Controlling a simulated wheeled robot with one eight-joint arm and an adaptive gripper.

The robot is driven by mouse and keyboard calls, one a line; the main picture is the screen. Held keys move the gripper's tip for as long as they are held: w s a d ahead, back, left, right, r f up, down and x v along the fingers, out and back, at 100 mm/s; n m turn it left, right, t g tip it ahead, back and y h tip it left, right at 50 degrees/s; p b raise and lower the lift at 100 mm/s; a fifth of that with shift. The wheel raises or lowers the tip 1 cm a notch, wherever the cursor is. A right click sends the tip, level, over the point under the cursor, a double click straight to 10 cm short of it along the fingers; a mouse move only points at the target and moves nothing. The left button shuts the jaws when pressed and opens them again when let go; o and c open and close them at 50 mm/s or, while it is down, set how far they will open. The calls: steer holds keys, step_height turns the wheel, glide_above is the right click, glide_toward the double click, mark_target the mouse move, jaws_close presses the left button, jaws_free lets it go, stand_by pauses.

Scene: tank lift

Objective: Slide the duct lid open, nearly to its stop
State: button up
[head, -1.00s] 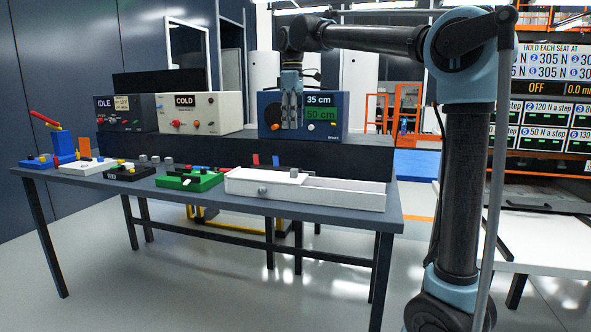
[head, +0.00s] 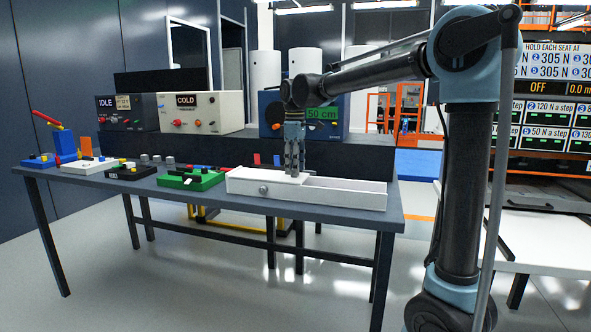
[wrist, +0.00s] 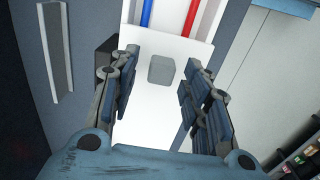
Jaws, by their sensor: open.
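The white duct (head: 345,203) lies along the front right of the table. Its white lid (head: 250,180) covers the left part, and the right part of the trough is open. In the wrist view the lid (wrist: 150,110) carries a grey block-like knob (wrist: 161,70). A blue and a red strip show inside the duct beyond the lid's edge. My gripper (head: 294,174) points down over the lid near its right end. In the wrist view my gripper (wrist: 158,85) is open, with a finger on each side of the knob and gaps between. Whether the fingertips are level with the knob is unclear.
Boxes marked IDLE (head: 127,112) and COLD (head: 201,112) and a blue box (head: 337,118) stand on the raised shelf behind. A green block (head: 191,180) and other small fixtures sit left of the duct. The table right of the duct is clear.

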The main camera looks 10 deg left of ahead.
steer(key=shift+f, duration=0.4)
jaws_close()
steer(key=shift+d, duration=0.15)
